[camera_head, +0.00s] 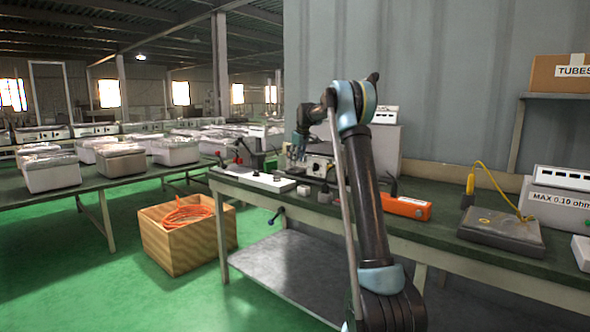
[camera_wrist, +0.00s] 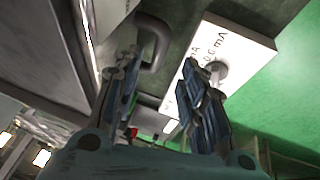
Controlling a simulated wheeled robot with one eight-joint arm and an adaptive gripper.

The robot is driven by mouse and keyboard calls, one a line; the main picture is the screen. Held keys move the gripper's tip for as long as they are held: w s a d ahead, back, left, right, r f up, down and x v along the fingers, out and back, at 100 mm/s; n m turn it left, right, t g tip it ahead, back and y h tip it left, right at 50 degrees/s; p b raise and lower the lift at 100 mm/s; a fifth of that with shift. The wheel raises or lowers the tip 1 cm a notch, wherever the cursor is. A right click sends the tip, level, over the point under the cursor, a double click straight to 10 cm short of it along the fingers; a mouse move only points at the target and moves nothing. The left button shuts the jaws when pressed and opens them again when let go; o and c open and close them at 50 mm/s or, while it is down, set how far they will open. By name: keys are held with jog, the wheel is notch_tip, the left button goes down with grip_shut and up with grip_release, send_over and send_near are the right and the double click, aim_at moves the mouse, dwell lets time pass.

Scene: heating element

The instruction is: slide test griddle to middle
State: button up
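My gripper (camera_head: 298,152) is at the far left part of the workbench, low over a metallic grey appliance (camera_head: 321,166) that looks like the test griddle. My arm hides part of it. In the wrist view my gripper (camera_wrist: 162,68) has its two fingers spread apart. A dark curved handle (camera_wrist: 153,42) shows between and beyond the fingertips, closer to the left finger. I cannot tell whether a finger touches it. The large grey body (camera_wrist: 35,55) at the left of the wrist view seems to belong to the appliance.
A white test box marked in mA (camera_head: 253,180) lies left of the appliance; it also shows beside the right finger (camera_wrist: 240,52). An orange device (camera_head: 405,207) lies right of my arm. A flat grey unit (camera_head: 500,232) with a yellow probe sits further right.

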jog(key=shift+v, duration=2)
jog(key=s+d+f+m, duration=0.15)
jog(key=s+d, duration=0.25)
jog(key=s, duration=0.9)
jog(key=s+d+m+g+h, duration=0.15)
jog(key=s+d, duration=0.25)
jog(key=s, duration=0.9)
jog(key=s+d+f+m, duration=0.15)
jog(key=s+d, duration=0.25)
jog(key=s, duration=0.9)
jog(key=s+d+f+m, duration=0.2)
jog(key=s+f, duration=0.8)
jog(key=s, duration=0.5)
jog(key=s+d+f+m, duration=0.2)
jog(key=s+f+m, duration=0.1)
jog(key=s+f, duration=0.8)
jog(key=s+g, duration=0.1)
jog(key=s, duration=0.2)
jog(key=shift+s+d+f+m+h, duration=0.25)
jog(key=shift+s+f+m+h, duration=0.05)
jog(key=shift+s+m+h, duration=0.1)
